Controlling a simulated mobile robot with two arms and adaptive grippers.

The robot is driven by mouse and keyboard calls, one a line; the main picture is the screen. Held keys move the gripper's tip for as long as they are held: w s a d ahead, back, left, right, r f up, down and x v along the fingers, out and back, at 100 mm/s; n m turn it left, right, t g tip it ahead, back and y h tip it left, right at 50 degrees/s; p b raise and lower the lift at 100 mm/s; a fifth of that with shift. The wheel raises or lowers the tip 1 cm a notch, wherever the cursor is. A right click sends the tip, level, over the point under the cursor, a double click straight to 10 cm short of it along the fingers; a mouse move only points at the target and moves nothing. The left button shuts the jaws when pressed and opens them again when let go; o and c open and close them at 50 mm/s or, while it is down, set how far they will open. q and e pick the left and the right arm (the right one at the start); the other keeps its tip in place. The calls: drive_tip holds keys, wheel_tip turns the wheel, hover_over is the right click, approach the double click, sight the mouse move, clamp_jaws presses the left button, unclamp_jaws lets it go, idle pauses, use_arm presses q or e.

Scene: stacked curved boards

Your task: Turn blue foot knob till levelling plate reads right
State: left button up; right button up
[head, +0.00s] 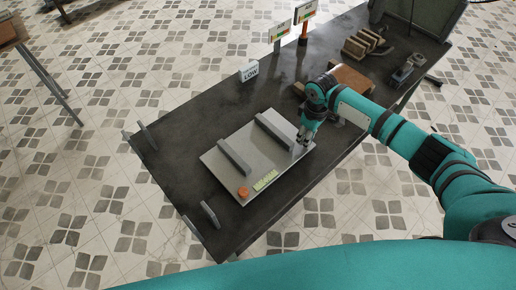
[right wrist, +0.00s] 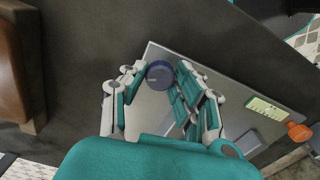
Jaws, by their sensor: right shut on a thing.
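The levelling plate (head: 235,181) is a pale metal plate on the dark table, with two grey bars on top. It also shows in the right wrist view (right wrist: 225,80). A yellow-green level strip (head: 265,180) lies near its front edge; in the right wrist view (right wrist: 267,108) its marks are too small to read. The blue foot knob (right wrist: 160,74) is at a plate corner, between the fingertips of my right gripper (right wrist: 158,82), which is shut on it. In the head view my right gripper (head: 304,137) hides the knob. My left gripper is out of view.
An orange knob (head: 243,192) sits at the plate's front corner. A white sign reading LOW (head: 249,71) stands behind the plate; more signs (head: 280,32) stand at the back edge. A brown block (head: 352,80) and curved wooden pieces (head: 362,43) are farther right. Table left of the plate is mostly clear.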

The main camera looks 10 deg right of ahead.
drive_tip(key=shift+n, duration=1.2)
drive_tip(key=shift+r, duration=0.1)
drive_tip(key=shift+n+p, duration=0.3)
drive_tip(key=shift+n, duration=0.6)
drive_tip(key=o, duration=0.8)
drive_tip(key=shift+c, duration=0.2)
